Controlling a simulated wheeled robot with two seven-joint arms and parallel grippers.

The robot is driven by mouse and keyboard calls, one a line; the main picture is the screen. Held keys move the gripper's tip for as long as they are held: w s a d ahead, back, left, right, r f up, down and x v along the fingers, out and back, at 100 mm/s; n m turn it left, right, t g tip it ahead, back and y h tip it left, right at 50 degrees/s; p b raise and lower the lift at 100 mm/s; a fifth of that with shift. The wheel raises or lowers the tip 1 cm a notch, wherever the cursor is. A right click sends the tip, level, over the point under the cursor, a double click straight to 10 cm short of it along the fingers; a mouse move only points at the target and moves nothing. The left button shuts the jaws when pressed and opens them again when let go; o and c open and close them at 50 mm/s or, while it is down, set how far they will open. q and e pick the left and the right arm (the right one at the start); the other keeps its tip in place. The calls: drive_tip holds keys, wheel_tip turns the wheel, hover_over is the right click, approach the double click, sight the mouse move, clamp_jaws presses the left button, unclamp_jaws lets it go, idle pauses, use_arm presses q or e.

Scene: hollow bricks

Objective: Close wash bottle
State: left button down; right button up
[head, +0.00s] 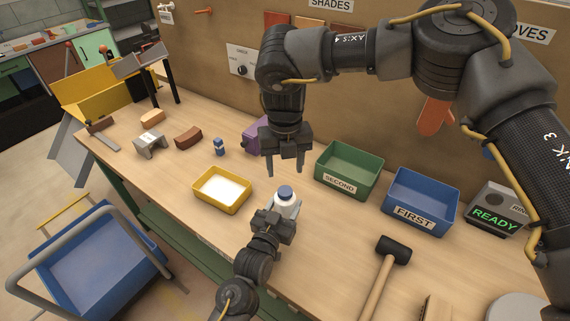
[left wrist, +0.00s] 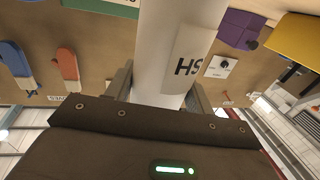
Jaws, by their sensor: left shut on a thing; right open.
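The wash bottle (head: 287,207) is white with a blue cap (head: 285,191) on top, and stands upright on the bench. I cannot tell whether the cap is seated tight. My left gripper (head: 276,217) is shut on the bottle's body from the front and hides its lower part. In the left wrist view the white bottle (left wrist: 165,50) rises between the fingers, with a label reading "HS". My right gripper (head: 285,170) is open and empty, pointing down above the cap and apart from it.
A yellow tray (head: 205,202) with white content lies left of the bottle. Green (head: 335,196) and blue (head: 413,226) bins stand to the right. A mallet (head: 393,250) lies at front right. A small blue-and-white item (head: 219,147) and several bricks are farther left.

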sight(285, 190)
drive_tip(key=shift+f, duration=0.1)
drive_tip(key=shift+f, duration=3.95)
drive_tip(key=c, duration=1)
drive_tip(key=o, duration=1.2)
drive_tip(key=shift+c, duration=0.2)
drive_tip(key=shift+r, duration=0.1)
wheel_tip(285, 190, up, 12)
